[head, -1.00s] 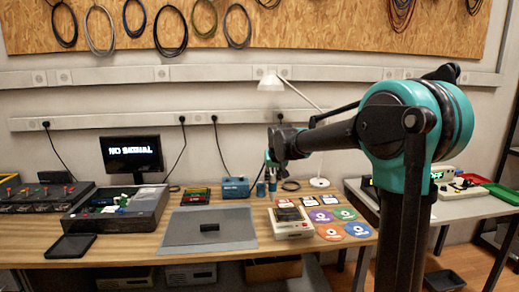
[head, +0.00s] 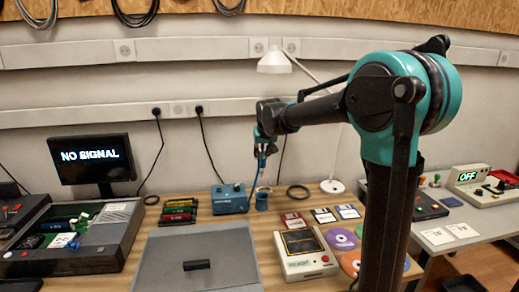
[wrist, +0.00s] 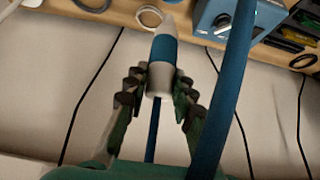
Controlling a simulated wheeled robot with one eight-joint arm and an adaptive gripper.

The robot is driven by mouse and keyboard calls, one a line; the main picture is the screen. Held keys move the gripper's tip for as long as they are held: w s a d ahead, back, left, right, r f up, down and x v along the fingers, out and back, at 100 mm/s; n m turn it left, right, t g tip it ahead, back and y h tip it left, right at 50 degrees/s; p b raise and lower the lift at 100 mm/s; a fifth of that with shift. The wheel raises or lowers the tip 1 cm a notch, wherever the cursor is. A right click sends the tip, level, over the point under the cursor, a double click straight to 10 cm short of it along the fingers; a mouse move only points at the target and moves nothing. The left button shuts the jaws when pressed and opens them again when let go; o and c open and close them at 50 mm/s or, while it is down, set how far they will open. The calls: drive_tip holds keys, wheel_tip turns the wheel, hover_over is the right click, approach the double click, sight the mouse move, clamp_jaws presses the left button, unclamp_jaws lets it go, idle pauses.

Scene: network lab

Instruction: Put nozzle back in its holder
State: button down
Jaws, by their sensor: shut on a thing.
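My gripper (wrist: 157,100) is shut on the nozzle (wrist: 162,60), a blue and pale grey cylinder. In the wrist view the nozzle points up the picture, toward the table. In the head view the gripper (head: 264,138) hangs at the back of the table, with the nozzle below it, small and partly hard to make out. The holder (head: 262,201), a small blue cup, stands on the table below the nozzle, apart from it. In the wrist view the holder (wrist: 150,16) shows as a round rim just beyond the nozzle's tip.
A blue station box (head: 230,199) stands just left of the holder. A blue hose (wrist: 236,80) crosses the wrist view beside my gripper. A black cable ring (head: 298,192) and a lamp base (head: 332,187) are to the right. A grey console (head: 304,253) stands in front.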

sight(262, 177)
drive_tip(key=shift+w+f, duration=0.2)
drive_tip(key=shift+f, duration=3.8)
drive_tip(key=shift+s+f, duration=0.1)
drive_tip(key=shift+f, duration=0.1)
drive_tip(key=shift+f, duration=0.35)
drive_tip(key=shift+f, duration=1.35)
drive_tip(key=shift+f, duration=0.35)
drive_tip(key=shift+f, duration=0.3)
drive_tip(key=shift+f, duration=0.35)
drive_tip(key=shift+f, duration=0.5)
